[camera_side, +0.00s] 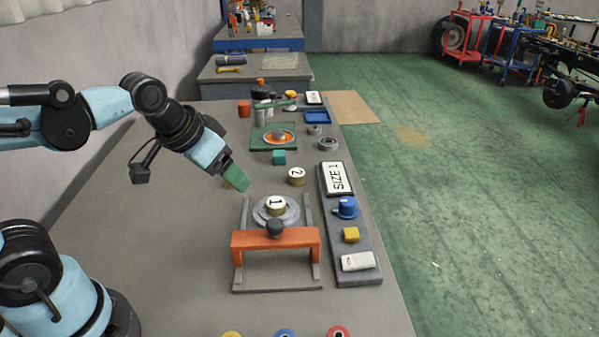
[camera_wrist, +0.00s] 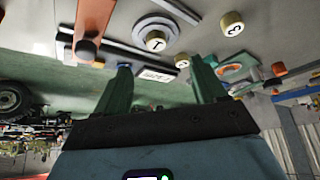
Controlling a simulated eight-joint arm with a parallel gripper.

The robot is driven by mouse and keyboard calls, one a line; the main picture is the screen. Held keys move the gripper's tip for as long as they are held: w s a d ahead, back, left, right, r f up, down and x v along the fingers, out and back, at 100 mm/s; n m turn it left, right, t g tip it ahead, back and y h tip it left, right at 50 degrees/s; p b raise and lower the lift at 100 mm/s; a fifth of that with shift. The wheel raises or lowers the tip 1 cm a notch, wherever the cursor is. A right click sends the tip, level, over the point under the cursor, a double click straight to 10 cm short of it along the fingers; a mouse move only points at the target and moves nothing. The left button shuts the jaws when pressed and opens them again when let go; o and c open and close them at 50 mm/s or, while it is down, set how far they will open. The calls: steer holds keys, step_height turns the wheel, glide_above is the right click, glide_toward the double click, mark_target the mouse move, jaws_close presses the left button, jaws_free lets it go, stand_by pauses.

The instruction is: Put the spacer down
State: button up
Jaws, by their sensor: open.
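The spacer marked 1 (camera_side: 276,206) sits on a round grey disc (camera_side: 262,213) inside the fixture with the orange bar (camera_side: 275,240); it also shows in the wrist view (camera_wrist: 155,41). The spacer marked 2 (camera_side: 296,176) stands on the bench behind the fixture. A spacer marked 3 (camera_wrist: 232,24) stands on the bench in the wrist view; in the side view my gripper mostly hides it. My gripper (camera_side: 240,185), with green fingers, is left of and behind the fixture. In the wrist view its fingers (camera_wrist: 160,64) are apart with nothing held between them.
A panel (camera_side: 368,265) to the right carries a SIZE 1 sign (camera_side: 339,178), a blue knob (camera_side: 345,207), a yellow button (camera_side: 351,235) and a white switch (camera_side: 357,261). A teal block (camera_side: 279,157) and a green plate (camera_side: 257,142) stand farther back. The bench left of the fixture is clear.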

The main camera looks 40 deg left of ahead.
steer(key=shift+s+a+f+t, duration=0.1)
steer(key=shift+s+f+t, duration=0.5)
steer(key=shift+s, duration=0.15)
